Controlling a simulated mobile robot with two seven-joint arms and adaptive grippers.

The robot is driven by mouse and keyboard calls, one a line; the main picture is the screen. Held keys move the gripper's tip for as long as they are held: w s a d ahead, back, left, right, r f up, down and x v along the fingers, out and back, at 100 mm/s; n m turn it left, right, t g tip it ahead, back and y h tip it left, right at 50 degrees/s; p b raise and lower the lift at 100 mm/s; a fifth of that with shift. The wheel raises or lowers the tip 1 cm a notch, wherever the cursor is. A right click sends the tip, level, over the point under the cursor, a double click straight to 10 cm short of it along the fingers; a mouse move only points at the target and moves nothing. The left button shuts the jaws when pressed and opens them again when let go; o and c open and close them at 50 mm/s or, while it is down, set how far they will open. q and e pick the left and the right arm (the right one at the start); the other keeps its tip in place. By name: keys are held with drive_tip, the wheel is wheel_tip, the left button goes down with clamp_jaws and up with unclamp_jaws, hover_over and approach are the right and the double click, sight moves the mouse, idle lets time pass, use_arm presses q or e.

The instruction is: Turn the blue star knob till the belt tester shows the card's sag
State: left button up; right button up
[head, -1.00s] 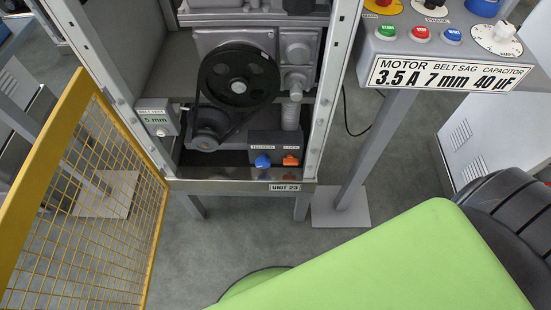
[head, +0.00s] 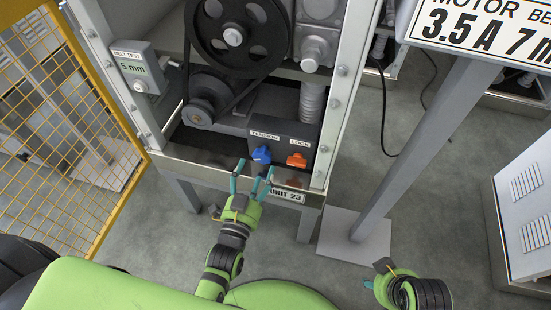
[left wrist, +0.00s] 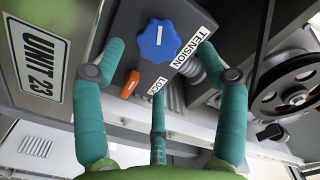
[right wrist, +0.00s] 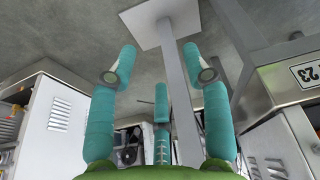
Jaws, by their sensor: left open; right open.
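The blue star knob (head: 261,155) sits under the TENSION label on a dark block (head: 283,135) low in the cabinet. In the left wrist view the knob (left wrist: 159,46) has a white pointer line. The belt tester (head: 136,69) on the cabinet's left post reads 5 mm. The card (head: 490,32) is cut off by the frame; 3.5 A and 7 m can be read. My left gripper (head: 252,179) is open just in front of the knob, its fingers spread to either side and apart from it. My right gripper (right wrist: 160,85) is open and empty, low at the right.
An orange LOCK knob (head: 296,160) sits close right of the blue knob. The belt and pulleys (head: 234,37) are above. The metal sill (head: 185,165) runs below the knobs. A yellow mesh guard (head: 100,190) stands left; the card's post (head: 415,150) stands right.

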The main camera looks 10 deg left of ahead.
sight(262, 158)
use_arm(q)
drive_tip(key=w+b, duration=0.1)
drive_tip(key=w, duration=0.4)
drive_tip(key=shift+w, duration=0.5)
drive_tip(key=shift+d, duration=0.1)
drive_tip(key=c, duration=1.1)
use_arm(e)
drive_tip(key=r, duration=0.1)
drive_tip(key=r+t, duration=0.1)
drive_tip(key=r, duration=0.1)
drive_tip(key=shift+w+a+r, duration=0.1)
drive_tip(key=shift+w+a, duration=0.1)
drive_tip(key=shift+w, duration=0.2)
